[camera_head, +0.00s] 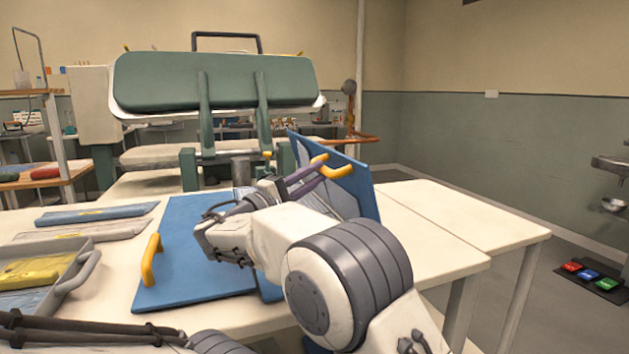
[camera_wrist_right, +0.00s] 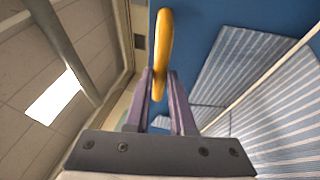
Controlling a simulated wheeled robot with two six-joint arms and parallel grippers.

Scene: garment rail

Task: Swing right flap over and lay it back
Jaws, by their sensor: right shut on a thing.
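A blue folding board (camera_head: 185,225) lies on the white table. Its right flap (camera_head: 362,188) stands raised and tilted, with a yellow handle (camera_head: 338,170) near its top edge. My right gripper (camera_head: 312,180) is shut on this handle. In the right wrist view its purple fingers (camera_wrist_right: 160,100) close on either side of the handle (camera_wrist_right: 163,45), with the blue flap (camera_wrist_right: 215,25) behind. Striped cloth (camera_wrist_right: 255,75) shows beside the flap there. The left flap's yellow handle (camera_head: 151,260) stands at the board's left. My right arm hides much of the board's middle. My left gripper is not in view.
A grey tray (camera_head: 82,268) with a yellow folded cloth (camera_head: 35,270) stands at the left. Folded garments (camera_head: 95,214) lie behind it. A green-padded press (camera_head: 210,82) stands behind the board. The table's right part (camera_head: 450,215) is clear.

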